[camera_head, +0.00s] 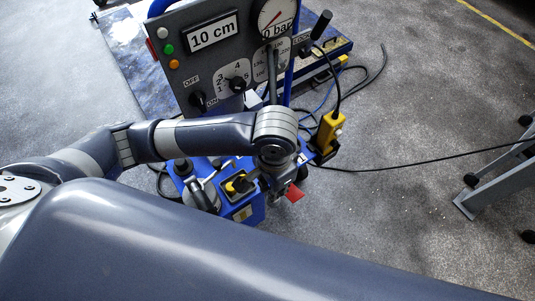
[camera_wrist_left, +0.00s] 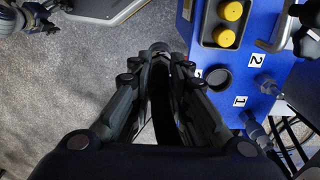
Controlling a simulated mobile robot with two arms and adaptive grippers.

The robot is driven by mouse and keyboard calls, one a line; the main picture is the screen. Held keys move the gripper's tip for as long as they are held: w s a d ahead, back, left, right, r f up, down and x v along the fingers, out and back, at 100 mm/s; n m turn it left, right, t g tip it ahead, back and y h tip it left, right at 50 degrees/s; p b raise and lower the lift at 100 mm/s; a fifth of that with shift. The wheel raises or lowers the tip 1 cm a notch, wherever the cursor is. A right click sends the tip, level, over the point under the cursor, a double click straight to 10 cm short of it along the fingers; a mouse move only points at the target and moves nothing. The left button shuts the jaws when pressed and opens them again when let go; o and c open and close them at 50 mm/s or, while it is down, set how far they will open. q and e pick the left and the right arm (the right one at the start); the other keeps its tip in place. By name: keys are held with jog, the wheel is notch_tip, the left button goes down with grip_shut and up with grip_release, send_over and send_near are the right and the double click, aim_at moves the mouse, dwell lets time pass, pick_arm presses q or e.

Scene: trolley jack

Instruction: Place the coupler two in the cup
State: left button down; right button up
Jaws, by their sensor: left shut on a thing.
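In the left wrist view, my left gripper (camera_wrist_left: 161,58) is shut, with its fingertips close together around a small dark round piece (camera_wrist_left: 160,47). It looks like the coupler, but most of it is hidden and I cannot read a number on it. A dark round opening (camera_wrist_left: 218,77), which looks like the cup, sits in the blue unit (camera_wrist_left: 268,28) to the right of the fingertips, apart from them. Metal fittings stand beside the labels 2 (camera_wrist_left: 257,60) and 1 (camera_wrist_left: 240,101). In the head view, my left gripper (camera_head: 277,182) is beside the blue unit (camera_head: 250,209), partly hidden by its wrist.
A control panel (camera_head: 188,60) with a gauge stands behind. A yellow box (camera_head: 329,132) with a black cable hangs at its right. A red piece (camera_head: 294,193) shows beside the gripper. A grey metal leg (camera_head: 500,180) stands at the right; the floor between is mostly clear.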

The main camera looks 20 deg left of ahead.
pick_arm(q)
jog(key=w+a+f, duration=0.2)
jog(key=w+a, duration=0.1)
jog(key=w, duration=0.3)
jog(key=w+a+f, duration=0.2)
jog(key=w+a, duration=0.1)
jog(key=w, duration=0.3)
jog(key=shift+w+f, duration=0.35)
pick_arm(e)
jog(key=shift+w+f, duration=0.1)
jog(key=shift+f, duration=0.15)
pick_arm(q)
jog(key=shift+f, duration=0.1)
pick_arm(e)
jog(key=shift+d+r, duration=0.1)
pick_arm(q)
jog(key=c, duration=1.6)
grip_release()
jog(key=shift+o, duration=0.3)
pick_arm(e)
jog(key=shift+d, duration=0.2)
pick_arm(q)
notch_tip(320, 180, up, 12)
pick_arm(e)
jog(key=shift+a+r, duration=0.2)
jog(key=shift+r, duration=0.2)
